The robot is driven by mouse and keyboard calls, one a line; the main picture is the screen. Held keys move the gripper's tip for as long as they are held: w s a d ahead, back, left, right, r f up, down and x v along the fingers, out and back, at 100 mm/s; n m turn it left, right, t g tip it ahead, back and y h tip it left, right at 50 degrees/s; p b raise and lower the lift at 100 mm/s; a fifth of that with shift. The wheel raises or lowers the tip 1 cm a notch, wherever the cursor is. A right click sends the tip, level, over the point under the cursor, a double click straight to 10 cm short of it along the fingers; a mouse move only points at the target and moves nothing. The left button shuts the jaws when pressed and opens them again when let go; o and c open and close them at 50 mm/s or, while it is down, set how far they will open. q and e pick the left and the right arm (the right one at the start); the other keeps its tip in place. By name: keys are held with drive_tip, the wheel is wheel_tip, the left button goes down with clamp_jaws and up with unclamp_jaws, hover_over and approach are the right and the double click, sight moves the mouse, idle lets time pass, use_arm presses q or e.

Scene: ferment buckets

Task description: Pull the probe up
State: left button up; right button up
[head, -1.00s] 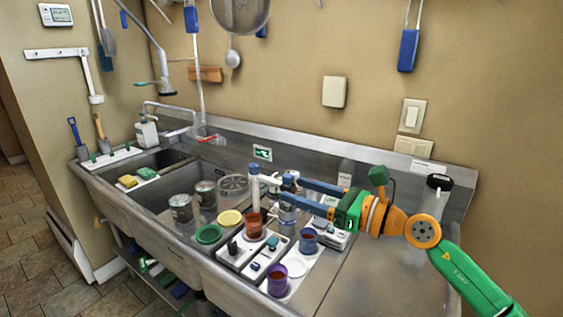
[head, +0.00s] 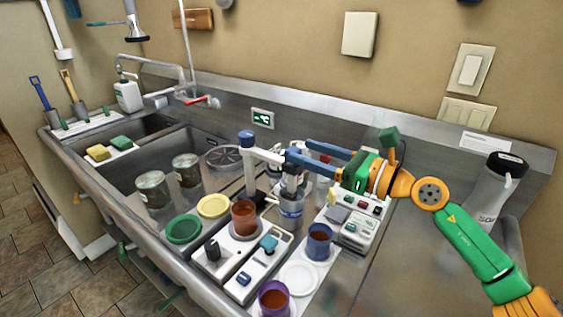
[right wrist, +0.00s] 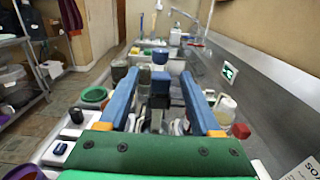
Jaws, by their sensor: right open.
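The probe (head: 292,178) has a blue head and a grey lower part. It hangs from a white arm on a white post (head: 250,178) with a blue cap. Its lower end is over or in a clear jar (head: 291,212); how deep it sits is hard to tell. My right gripper (head: 299,153) is open, its blue fingers reaching from the right to the probe head. In the right wrist view the blue probe head (right wrist: 160,84) shows between the two fingers, apart from both. My left gripper is not in view.
A brown-filled cup (head: 244,218), a blue cup (head: 319,242) and a purple cup (head: 274,299) stand in front. A meter box with buttons (head: 362,222) is right of the jar. Metal cans (head: 152,190) and a sink lie left.

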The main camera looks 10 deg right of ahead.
sight(281, 158)
drive_tip(key=p+x, duration=0.1)
drive_tip(key=x, duration=0.2)
drive_tip(key=f+p+x, duration=0.1)
drive_tip(key=x, duration=0.2)
drive_tip(key=shift+w+f, duration=0.2)
drive_tip(key=shift+w, duration=0.05)
drive_tip(key=shift+w+a+f, duration=0.15)
drive_tip(key=shift+w+a, duration=0.2)
drive_tip(key=shift+a, duration=0.1)
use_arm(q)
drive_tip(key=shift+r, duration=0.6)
use_arm(e)
drive_tip(key=shift+d, duration=0.1)
clamp_jaws()
